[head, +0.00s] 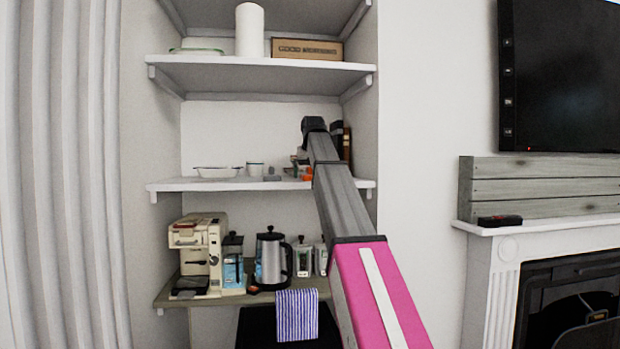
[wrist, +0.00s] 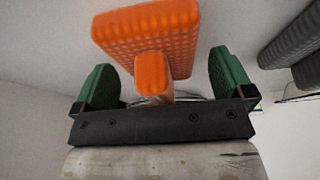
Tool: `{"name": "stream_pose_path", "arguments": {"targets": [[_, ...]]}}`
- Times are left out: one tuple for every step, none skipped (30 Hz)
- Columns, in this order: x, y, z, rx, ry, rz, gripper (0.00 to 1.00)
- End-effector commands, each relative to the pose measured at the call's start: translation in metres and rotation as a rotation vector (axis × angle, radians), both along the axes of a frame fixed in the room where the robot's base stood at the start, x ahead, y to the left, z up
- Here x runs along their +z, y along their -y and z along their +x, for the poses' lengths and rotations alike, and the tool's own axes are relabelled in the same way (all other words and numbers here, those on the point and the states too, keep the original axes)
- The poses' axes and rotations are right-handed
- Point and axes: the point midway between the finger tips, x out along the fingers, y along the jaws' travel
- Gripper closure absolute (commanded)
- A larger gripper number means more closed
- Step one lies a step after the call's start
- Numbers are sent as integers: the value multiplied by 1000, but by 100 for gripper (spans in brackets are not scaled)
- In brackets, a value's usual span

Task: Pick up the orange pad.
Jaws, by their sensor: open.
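The orange pad (wrist: 147,38) is large at the upper middle of the wrist view, with a bumpy face and a smaller block jutting toward me. My gripper (wrist: 162,76) has two green fingers spread wide, and the pad's jutting block lies between them in the picture, with a gap to each finger. I cannot tell how deep it sits between them. In the head view a small orange patch (head: 307,173) shows on the middle shelf by my arm, which hides part of that area.
The middle shelf (head: 225,185) also holds a white dish (head: 217,172), a cup (head: 254,169) and a small grey item (head: 271,178). Dark upright items (head: 338,140) stand at its right end. A dark grey ridged thing (wrist: 290,45) is right of the pad in the wrist view. The upper shelf (head: 225,66) hangs above.

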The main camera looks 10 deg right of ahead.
Motion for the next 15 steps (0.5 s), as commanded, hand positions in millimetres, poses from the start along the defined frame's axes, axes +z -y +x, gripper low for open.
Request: {"name": "stream_pose_path", "arguments": {"targets": [[0, 0, 0, 0, 0, 0, 1], [0, 0, 0, 0, 0, 0, 4], [0, 0, 0, 0, 0, 0, 17], [0, 0, 0, 0, 0, 0, 27], [0, 0, 0, 0, 0, 0, 37], [0, 0, 0, 0, 0, 0, 50], [0, 0, 0, 0, 0, 0, 55], [0, 0, 0, 0, 0, 0, 55], [1, 0, 0, 0, 0, 0, 55], [0, 0, 0, 0, 0, 0, 55], [1, 0, 0, 0, 0, 0, 55], [1, 0, 0, 0, 0, 0, 55], [1, 0, 0, 0, 0, 0, 55], [1, 0, 0, 0, 0, 0, 55], [1, 0, 0, 0, 0, 0, 55]]}}
